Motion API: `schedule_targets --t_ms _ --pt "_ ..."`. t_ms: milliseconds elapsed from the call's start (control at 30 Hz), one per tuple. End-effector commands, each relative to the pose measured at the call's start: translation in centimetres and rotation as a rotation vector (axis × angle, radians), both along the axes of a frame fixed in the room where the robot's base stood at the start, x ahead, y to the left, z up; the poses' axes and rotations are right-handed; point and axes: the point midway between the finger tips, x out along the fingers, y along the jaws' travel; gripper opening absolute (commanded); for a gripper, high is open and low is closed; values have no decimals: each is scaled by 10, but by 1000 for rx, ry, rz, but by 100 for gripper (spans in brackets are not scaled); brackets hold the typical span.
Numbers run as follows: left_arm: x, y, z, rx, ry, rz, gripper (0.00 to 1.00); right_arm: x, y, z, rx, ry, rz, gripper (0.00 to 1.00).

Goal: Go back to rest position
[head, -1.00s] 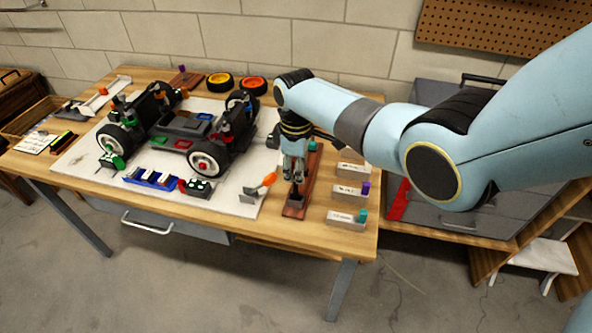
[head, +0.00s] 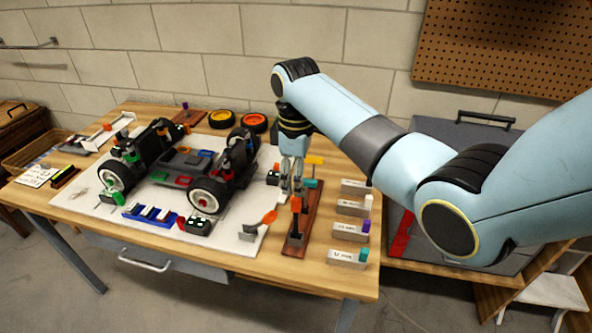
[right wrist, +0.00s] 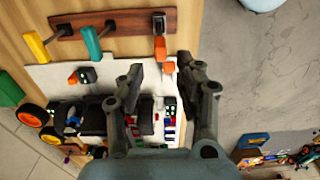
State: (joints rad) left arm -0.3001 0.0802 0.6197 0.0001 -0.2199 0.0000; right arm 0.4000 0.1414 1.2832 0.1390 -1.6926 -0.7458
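My right gripper (head: 292,187) is above the red-brown tool rack (head: 312,218). In the right wrist view its two fingers (right wrist: 163,72) stand apart with nothing held between them. An orange-handled tool (head: 296,204) sits in the near end of the rack, just below the fingertips. It also shows in the right wrist view (right wrist: 160,47), beyond the fingers. A teal-handled tool (right wrist: 91,43) and a yellow-handled tool (right wrist: 37,46) are farther along the rack. My left gripper is out of view.
The car chassis (head: 182,168) stands on a white mat (head: 86,204). A loose orange-tipped piece (head: 268,217) lies near the mat's right edge. Several labelled blocks (head: 350,232) line the table's right side. A grey toolbox (head: 468,145) is to the right.

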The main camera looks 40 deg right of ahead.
Motion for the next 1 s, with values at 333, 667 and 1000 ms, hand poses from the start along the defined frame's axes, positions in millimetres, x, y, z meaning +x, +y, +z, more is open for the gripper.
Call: schedule_targets --t_ms 333,667,1000 --pt "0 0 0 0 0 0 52 0 -1 24 -1 1 0 35" --pt "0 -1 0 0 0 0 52 0 -1 23 -1 1 0 35" --pt "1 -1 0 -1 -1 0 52 -53 6 3 -30 -54 -111 35"
